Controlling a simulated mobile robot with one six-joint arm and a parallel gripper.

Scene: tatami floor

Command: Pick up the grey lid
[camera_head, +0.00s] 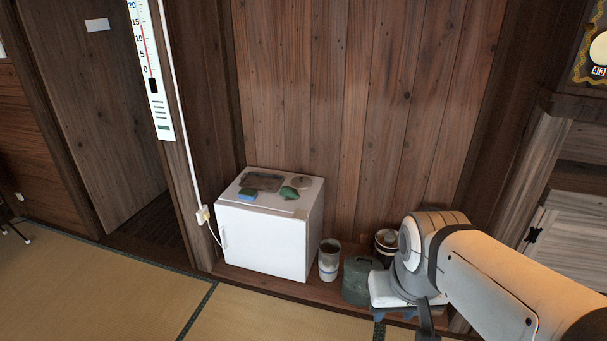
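A small round grey-brown disc (302,182), which may be the grey lid, lies on top of the small white fridge (262,240), at the back right of its top. It is too small to be sure what it is. A black-rimmed pot (386,242) on the floor ledge has something round and pale at its top, partly behind my arm. My arm reaches in from the lower right, over the right end of the ledge. I cannot make out my gripper's fingers, and they are well apart from the fridge top.
A dark tray (260,181), a blue and green block (247,194) and a green item (289,193) share the fridge top. A pale canister (329,262) and a dark green container (357,280) stand to its right. The tatami (100,285) in front is clear.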

